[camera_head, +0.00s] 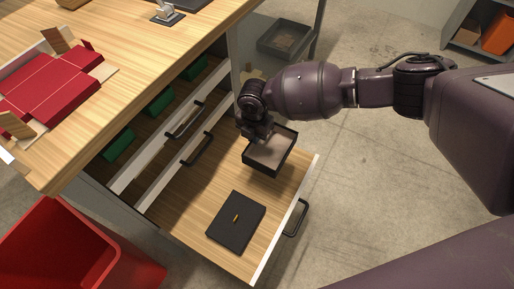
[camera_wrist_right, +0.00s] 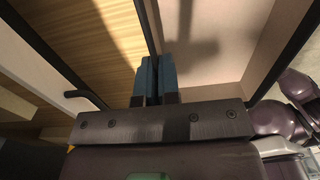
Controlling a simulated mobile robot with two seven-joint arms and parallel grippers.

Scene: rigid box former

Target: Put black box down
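The black box (camera_head: 272,152) is an open, shallow tray with dark walls and a lighter inside. It is over the far right part of the open wooden drawer (camera_head: 183,220). My right gripper (camera_head: 257,135) reaches it from above at its far left side. In the right wrist view its blue fingertips (camera_wrist_right: 156,65) are closed on either side of the box's thin wall, with the box's pale inside (camera_wrist_right: 215,45) to the right. I cannot tell whether the box's base touches the drawer floor. My left gripper is not in view.
A flat black lid-like piece (camera_head: 236,221) with a small gold tab lies in the drawer's near part. Upper drawers hold green boxes (camera_head: 159,101). A red bin (camera_head: 75,250) stands at lower left. A red cardboard blank (camera_head: 52,88) lies on the worktop. The drawer's left part is bare.

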